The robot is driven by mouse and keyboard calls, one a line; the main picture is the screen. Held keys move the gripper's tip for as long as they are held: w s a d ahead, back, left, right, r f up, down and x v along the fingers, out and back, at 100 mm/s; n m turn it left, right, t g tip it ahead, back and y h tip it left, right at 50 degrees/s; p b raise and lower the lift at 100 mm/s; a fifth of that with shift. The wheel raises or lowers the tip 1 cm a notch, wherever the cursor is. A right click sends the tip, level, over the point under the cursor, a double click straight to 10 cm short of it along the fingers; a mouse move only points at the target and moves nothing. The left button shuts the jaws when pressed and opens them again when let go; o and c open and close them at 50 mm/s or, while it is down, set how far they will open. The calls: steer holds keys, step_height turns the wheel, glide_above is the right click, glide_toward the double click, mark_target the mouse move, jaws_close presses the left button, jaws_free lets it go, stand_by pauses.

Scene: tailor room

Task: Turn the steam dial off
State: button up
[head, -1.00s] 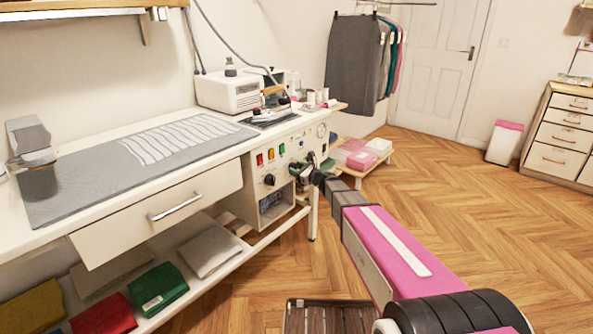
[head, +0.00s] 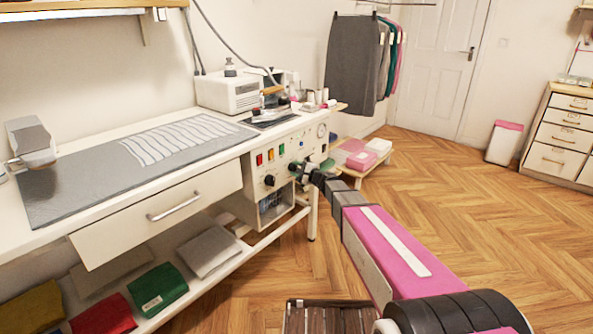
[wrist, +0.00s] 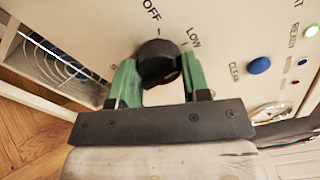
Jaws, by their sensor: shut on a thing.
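A black round dial (wrist: 158,62) sits on the cream control panel (wrist: 222,40), beside the printed words OFF and LOW. My gripper (wrist: 160,72) has its two green fingers pressed on opposite sides of this dial in the wrist view. The OFF mark is above the dial and LOW is at its upper right. I cannot make out a pointer on the dial, so its exact setting is unclear. In the head view my gripper (head: 301,168) is at the panel's right part and hides the dial.
A second black knob (head: 270,180) is left of my gripper, below red, orange and green switches. A blue CLEAR button (wrist: 259,65) is right of the held dial. An iron (head: 272,113) stands on the table above. The floor to the right is open.

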steer(key=n, duration=0.5)
steer(key=shift+s+n, duration=0.1)
steer(key=shift+n, duration=0.3)
steer(key=n, duration=0.4)
steer(key=shift+n, duration=0.3)
steer(key=o, duration=0.9)
steer(key=v, duration=1)
steer(key=shift+s+d, duration=0.25)
steer(key=shift+d, duration=0.05)
